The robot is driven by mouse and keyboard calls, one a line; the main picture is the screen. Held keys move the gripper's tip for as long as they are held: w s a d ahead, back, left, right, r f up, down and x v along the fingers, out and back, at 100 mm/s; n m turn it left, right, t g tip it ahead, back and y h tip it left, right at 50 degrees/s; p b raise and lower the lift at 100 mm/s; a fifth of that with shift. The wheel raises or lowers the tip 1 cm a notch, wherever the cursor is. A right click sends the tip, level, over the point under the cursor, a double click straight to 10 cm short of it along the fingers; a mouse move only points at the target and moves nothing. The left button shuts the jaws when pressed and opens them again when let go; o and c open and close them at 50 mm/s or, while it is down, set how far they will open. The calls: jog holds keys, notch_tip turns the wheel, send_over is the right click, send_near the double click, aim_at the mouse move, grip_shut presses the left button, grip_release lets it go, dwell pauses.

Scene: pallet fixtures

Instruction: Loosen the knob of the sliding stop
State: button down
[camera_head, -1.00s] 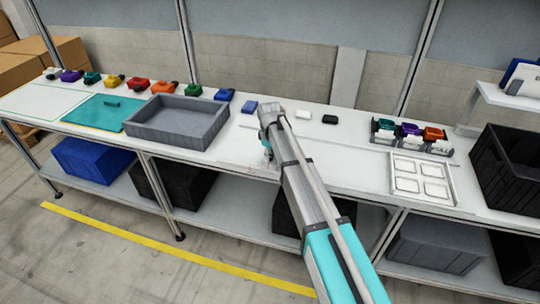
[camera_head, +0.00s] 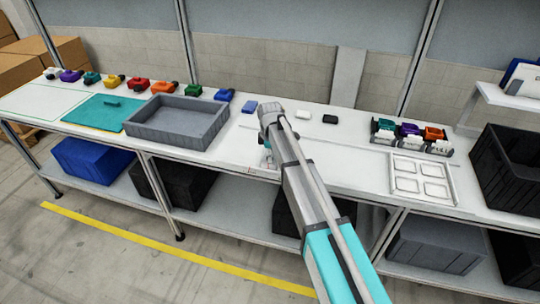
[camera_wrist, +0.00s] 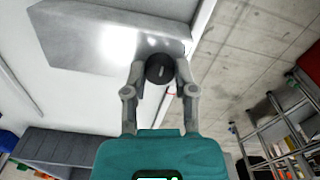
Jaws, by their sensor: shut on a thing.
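The knob (camera_wrist: 160,69) is round and black with a light mark on its face, in the upper middle of the wrist view. My gripper (camera_wrist: 160,78) is shut on the knob, one finger on each side of it. Behind the knob lies a shiny grey metal plate (camera_wrist: 85,40) on the white table top, perhaps part of the sliding stop. In the head view my arm hides the knob, and my gripper (camera_head: 267,160) shows only in part near the table's front edge.
A grey tray (camera_head: 180,138) stands left of my arm, with a teal mat (camera_head: 95,118) beyond it. Several coloured blocks line the back edge. A white four-pocket tray (camera_head: 448,178), a rack of coloured parts (camera_head: 410,150) and a black crate (camera_head: 484,185) stand to the right.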

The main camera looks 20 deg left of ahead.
dwell(0.3)
jog(key=shift+c, duration=2.1)
grip_release()
jog(key=shift+m, duration=0.4)
